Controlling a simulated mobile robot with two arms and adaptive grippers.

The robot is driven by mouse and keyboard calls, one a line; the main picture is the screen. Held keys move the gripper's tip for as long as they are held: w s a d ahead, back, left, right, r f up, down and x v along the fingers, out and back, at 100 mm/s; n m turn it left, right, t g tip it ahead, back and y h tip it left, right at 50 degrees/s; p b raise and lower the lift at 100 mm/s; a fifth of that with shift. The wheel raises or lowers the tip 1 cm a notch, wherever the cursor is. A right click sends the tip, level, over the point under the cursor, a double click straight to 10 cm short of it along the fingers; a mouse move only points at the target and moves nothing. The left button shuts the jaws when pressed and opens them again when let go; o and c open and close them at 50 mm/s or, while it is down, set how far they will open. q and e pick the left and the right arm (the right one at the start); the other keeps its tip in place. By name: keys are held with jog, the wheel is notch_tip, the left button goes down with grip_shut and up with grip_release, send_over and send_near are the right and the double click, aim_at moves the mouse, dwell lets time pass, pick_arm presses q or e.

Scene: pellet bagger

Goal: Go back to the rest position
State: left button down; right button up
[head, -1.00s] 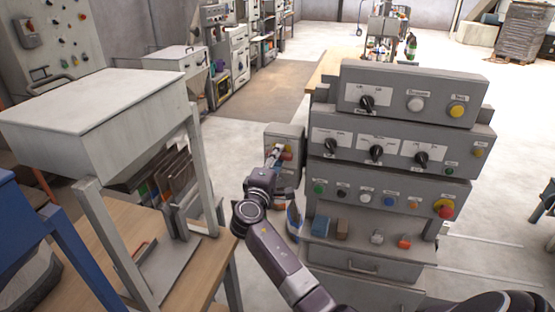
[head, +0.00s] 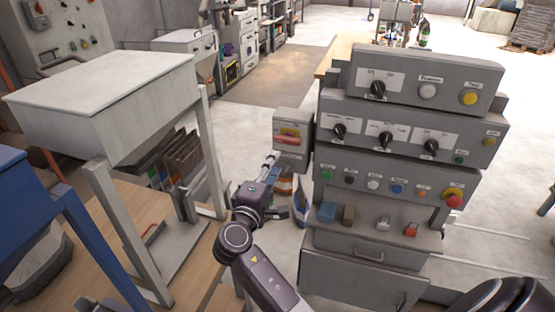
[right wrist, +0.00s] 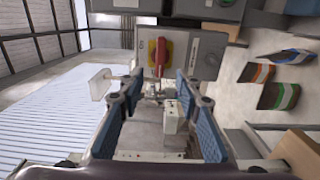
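My right gripper (head: 272,174) is in the middle of the head view, below and a little left of the grey switch box (head: 291,120). The box carries a red rotary handle (head: 290,139) on a yellow plate. In the right wrist view, the two blue-padded fingers (right wrist: 157,88) stand apart with nothing held between them. The red handle (right wrist: 160,57) shows beyond them and is apart from the gripper. My left gripper is in no frame.
The control console (head: 400,175) stands close on the right of my right arm. A white hopper-like box on legs (head: 105,90) and a wooden bench (head: 130,215) are on the left. Bags (right wrist: 278,97) lie beyond the gripper. Open floor (head: 245,130) lies behind.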

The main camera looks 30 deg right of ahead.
jog(key=shift+s, duration=0.1)
dwell(0.4)
jog(key=s+a+f+n+g+y+b, duration=0.1)
jog(key=a+f+y, duration=0.15)
jog(key=f, duration=1.05)
jog(key=a+f+n+y, duration=0.2)
jog(key=f+y, duration=0.2)
jog(key=f, duration=0.8)
jog(key=s+a+f+g+y, duration=0.15)
jog(key=s+f, duration=0.25)
jog(key=f, duration=0.5)
jog(key=s+a+f+g+y, duration=0.1)
jog(key=s+a+f, duration=0.1)
jog(key=s+f, duration=0.45)
jog(key=s+a+f+m+g+y+b, duration=0.1)
jog(key=s+f+m+g+y, duration=0.1)
jog(key=s+f, duration=0.7)
jog(key=s+a+f+m+g+y+b, duration=0.1)
jog(key=s+a+f+g, duration=0.1)
jog(key=s+f, duration=0.7)
jog(key=s+f+m+g+y, duration=0.1)
jog(key=s+f+m, duration=0.2)
jog(key=s, duration=0.8)
jog(key=s+d+f+m+g+b, duration=0.1)
jog(key=s+f+m+g, duration=0.1)
jog(key=s+f, duration=0.5)
jog(key=s, duration=0.5)
jog(key=shift+m+y, duration=0.4)
